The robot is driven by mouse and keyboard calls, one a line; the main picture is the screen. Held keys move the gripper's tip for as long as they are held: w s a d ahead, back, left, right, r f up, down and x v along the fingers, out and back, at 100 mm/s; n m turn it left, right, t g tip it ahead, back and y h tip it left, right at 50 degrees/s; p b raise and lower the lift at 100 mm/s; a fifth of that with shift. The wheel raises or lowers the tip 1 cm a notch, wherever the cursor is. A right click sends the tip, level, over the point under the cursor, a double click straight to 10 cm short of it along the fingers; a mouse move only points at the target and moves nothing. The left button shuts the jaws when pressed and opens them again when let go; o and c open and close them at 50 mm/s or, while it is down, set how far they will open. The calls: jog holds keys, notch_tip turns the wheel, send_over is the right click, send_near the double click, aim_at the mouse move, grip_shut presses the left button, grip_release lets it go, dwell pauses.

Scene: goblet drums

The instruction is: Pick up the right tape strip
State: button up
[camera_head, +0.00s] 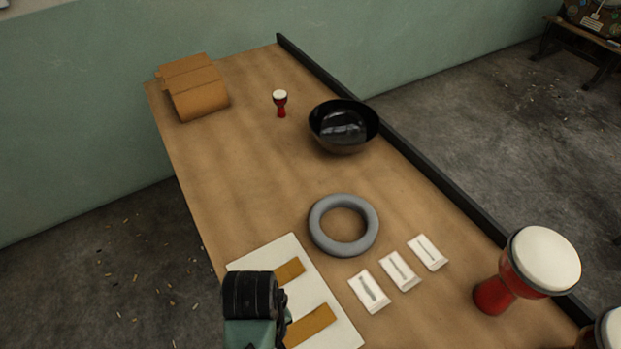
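Two flat orange-brown strips lie on a white sheet (268,252) at the near left of the table. The farther strip (291,270) is partly hidden by the end of my arm. The nearer strip (312,325) lies a little further right in the picture and is also partly covered at its left end. My gripper (283,303) is over the left part of the sheet, beside the strips. My arm's dark wrist hides most of it, so its fingers cannot be made out. I see nothing held.
A grey ring (317,233) and several small white trays with thin pieces (370,291) lie right of the sheet. A red goblet drum (492,294) stands at the right. A black bowl (343,140), a small drum (281,104) and a brown folded piece (198,92) are farther back. A dark rail edges the table.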

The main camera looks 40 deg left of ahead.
jog(key=shift+w+a+f, duration=0.1)
jog(key=shift+w+f, duration=0.05)
jog(key=shift+f, duration=6.05)
jog(key=shift+c, duration=0.2)
grip_shut()
